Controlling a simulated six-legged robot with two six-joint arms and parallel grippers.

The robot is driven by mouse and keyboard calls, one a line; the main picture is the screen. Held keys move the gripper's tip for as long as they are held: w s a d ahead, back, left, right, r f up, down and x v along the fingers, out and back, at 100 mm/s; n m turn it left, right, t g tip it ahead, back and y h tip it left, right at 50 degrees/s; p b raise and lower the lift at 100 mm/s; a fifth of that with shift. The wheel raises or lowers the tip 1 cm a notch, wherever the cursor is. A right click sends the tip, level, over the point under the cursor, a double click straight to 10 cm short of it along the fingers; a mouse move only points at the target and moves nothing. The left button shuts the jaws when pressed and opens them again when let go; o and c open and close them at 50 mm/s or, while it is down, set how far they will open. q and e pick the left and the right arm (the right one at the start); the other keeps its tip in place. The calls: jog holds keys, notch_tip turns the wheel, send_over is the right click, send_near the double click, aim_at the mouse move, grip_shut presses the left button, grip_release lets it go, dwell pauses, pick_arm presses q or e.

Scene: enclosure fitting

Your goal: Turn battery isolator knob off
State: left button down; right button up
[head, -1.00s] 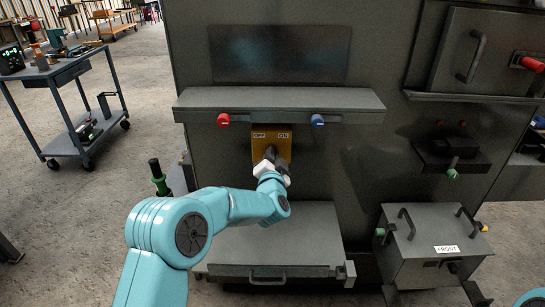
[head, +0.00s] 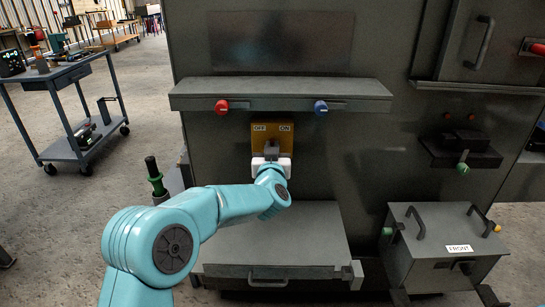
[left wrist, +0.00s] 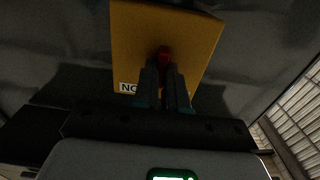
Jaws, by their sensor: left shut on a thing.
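The battery isolator is a yellow plate (head: 286,141) on the dark cabinet front, under a shelf, labelled OFF on the left and ON on the right. In the left wrist view the plate (left wrist: 130,40) appears upside down, with a red knob (left wrist: 165,53) on it. My left gripper (head: 271,147) is in front of the plate. In the left wrist view its dark fingers (left wrist: 166,70) are shut on the red knob. The knob is hidden behind the gripper in the head view, so its pointing direction is unclear. My right gripper is not in view.
The shelf (head: 280,95) juts out above the plate, with a red knob (head: 221,106) and a blue knob (head: 321,108) on its edge. A grey ledge (head: 275,240) sticks out below. A box marked FRONT (head: 440,247) stands right. A cart (head: 65,75) stands left.

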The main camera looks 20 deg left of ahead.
pick_arm(q)
jog(key=shift+a+f+n+b, duration=0.1)
jog(key=shift+n+b, duration=1.35)
jog(key=shift+n, duration=0.8)
jog(key=shift+a+n+b, duration=0.1)
jog(key=shift+n+b, duration=1.3)
jog(key=shift+n, duration=0.85)
jog(key=c, duration=1.2)
grip_release()
jog(key=shift+s, duration=0.15)
